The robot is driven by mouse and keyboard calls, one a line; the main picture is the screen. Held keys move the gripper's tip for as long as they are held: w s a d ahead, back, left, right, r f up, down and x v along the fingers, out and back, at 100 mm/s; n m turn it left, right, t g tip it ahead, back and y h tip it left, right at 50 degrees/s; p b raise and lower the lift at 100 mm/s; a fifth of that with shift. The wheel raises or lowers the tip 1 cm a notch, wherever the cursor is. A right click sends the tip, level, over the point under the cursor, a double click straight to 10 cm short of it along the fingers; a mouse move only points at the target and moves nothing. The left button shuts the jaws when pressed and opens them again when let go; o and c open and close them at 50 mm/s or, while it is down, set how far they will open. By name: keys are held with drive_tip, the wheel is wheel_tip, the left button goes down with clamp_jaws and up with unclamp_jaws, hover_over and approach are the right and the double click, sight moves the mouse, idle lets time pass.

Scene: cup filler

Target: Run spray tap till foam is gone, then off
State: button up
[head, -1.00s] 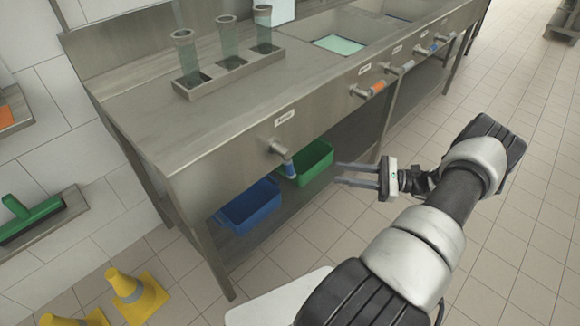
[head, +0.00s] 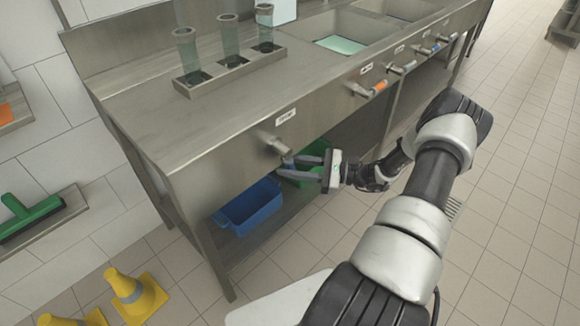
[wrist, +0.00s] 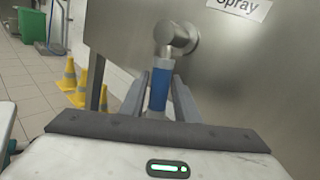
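The spray tap (head: 270,143) is a steel fitting on the counter's front panel; its label reads "Spray" in the wrist view (wrist: 238,4). Its lever, with a blue band (wrist: 159,88), hangs down from the tap in the wrist view. My gripper (head: 285,167) is at the lever, with one finger on each side of it; it also shows in the wrist view (wrist: 160,100). The fingers look apart, with narrow gaps beside the lever. In the head view the fingers largely hide the lever. I cannot make out any foam.
Several other taps line the panel to the right, one with an orange handle (head: 379,86). A sink holds pale green liquid (head: 341,45). Three glass cylinders stand in a steel rack (head: 232,72). Blue (head: 250,207) and green bins sit below; yellow cones (head: 135,296) stand at left.

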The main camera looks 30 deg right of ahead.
clamp_jaws()
